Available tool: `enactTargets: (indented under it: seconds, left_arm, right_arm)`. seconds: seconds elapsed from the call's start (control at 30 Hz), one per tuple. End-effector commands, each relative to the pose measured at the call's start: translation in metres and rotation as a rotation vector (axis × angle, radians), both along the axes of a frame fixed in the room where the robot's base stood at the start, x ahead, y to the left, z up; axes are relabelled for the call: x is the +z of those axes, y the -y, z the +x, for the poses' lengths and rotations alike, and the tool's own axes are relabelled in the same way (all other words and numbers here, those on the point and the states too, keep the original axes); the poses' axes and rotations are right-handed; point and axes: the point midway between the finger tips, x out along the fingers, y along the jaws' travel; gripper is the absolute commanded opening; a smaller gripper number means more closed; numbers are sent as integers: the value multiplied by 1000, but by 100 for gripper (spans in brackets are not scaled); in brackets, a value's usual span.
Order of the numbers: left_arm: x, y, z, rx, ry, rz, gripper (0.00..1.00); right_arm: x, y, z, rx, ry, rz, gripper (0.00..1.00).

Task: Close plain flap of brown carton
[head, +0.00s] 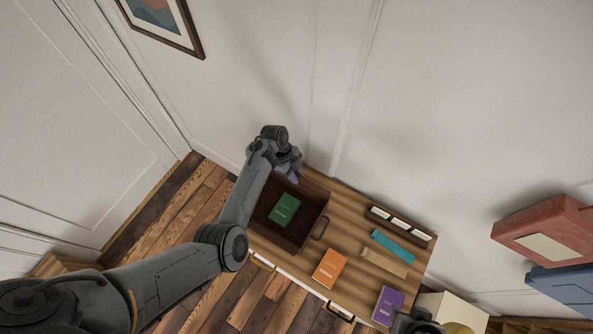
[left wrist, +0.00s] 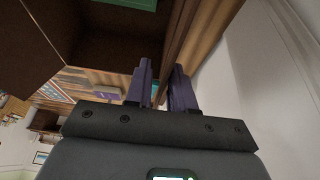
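The brown carton (head: 322,196) stands open on the wooden table, with a green book (head: 284,209) lying inside it. A thin loop-shaped part shows at its right side. I cannot pick out the plain flap for sure. My left gripper (head: 293,177) is at the carton's far edge, pointing down, with its purple fingertips close to the wall. In the left wrist view its two fingers (left wrist: 160,85) are a narrow gap apart beside the dark carton wall (left wrist: 110,55), with nothing clearly held between them. My right gripper's fingers are not visible.
On the table (head: 350,210) lie an orange book (head: 329,268), a teal book (head: 393,246), a tan strip (head: 384,262), a purple book (head: 388,306) and a dark rack (head: 401,226). A cream bin (head: 453,312) stands lower right. A white wall (head: 460,100) rises close behind the carton.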

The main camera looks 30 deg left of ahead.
Motion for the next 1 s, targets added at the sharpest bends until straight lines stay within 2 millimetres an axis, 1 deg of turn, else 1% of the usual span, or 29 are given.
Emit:
enactTargets:
  seconds: [0.03, 0.1, 0.4, 0.53, 0.67, 1.0]
  left_arm:
    - [1, 0, 1, -1, 4, 1, 31]
    - [3, 0, 3, 0, 7, 1, 42]
    - [5, 0, 4, -2, 12, 1, 42]
    - [12, -3, 5, 0, 14, 1, 42]
    - [27, -9, 6, 0, 15, 2, 42]
    - [79, -31, 7, 1, 14, 1, 42]
  right_arm:
    - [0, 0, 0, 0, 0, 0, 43]
    - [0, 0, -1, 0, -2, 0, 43]
    - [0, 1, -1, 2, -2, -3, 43]
    - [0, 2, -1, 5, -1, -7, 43]
    - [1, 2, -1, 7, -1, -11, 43]
    - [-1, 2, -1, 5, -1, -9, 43]
